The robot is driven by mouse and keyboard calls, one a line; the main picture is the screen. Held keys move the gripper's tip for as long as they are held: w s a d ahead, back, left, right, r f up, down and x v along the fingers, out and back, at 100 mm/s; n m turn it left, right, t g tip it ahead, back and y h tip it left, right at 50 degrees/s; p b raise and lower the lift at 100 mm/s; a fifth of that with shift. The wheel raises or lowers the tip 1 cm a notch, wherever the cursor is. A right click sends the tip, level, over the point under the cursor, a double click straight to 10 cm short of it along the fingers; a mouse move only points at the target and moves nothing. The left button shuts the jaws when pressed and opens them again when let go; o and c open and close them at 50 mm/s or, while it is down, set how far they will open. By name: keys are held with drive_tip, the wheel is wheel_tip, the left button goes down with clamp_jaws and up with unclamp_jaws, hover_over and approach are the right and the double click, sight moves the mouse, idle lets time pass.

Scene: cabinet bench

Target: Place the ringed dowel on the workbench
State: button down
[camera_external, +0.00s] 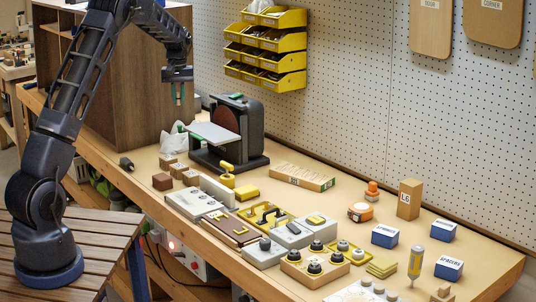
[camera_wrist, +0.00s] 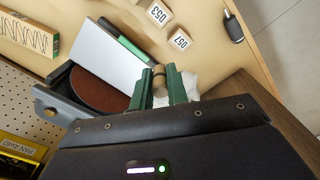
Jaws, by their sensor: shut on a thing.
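My gripper (camera_external: 179,97) is raised high at the back left, in front of the dark wooden cabinet (camera_external: 133,95) and above the bench. In the wrist view its green fingers (camera_wrist: 160,84) are shut on a small tan dowel with a dark ring (camera_wrist: 159,77). Only the dowel's end shows between the fingers; the rest is hidden. In the external view the dowel is too small to make out clearly. The workbench (camera_external: 325,206) has a tan top, bare in places and crowded along its near side.
A disc sander (camera_external: 243,125) with a grey table stands below and right of my gripper, with a white bag (camera_external: 173,140) beside it. Wooden blocks (camera_external: 162,181), trays and boxes fill the front. A pegboard (camera_external: 350,90) with yellow bins (camera_external: 265,48) backs the bench.

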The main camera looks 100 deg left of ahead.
drive_tip(key=s+d, duration=0.2)
drive_tip(key=s, duration=1.8)
drive_tip(key=s+d, duration=0.2)
drive_tip(key=s, duration=1.7)
approach(129, 157)
drive_tip(key=shift+s+a, duration=0.1)
wheel_tip(129, 157, down, 6)
drive_tip(key=shift+r, duration=0.1)
drive_tip(key=shift+a+f, duration=0.1)
drive_tip(key=shift+f, duration=0.15)
drive_tip(key=shift+f, duration=0.15)
drive_tip(key=c, duration=1.4)
unclamp_jaws()
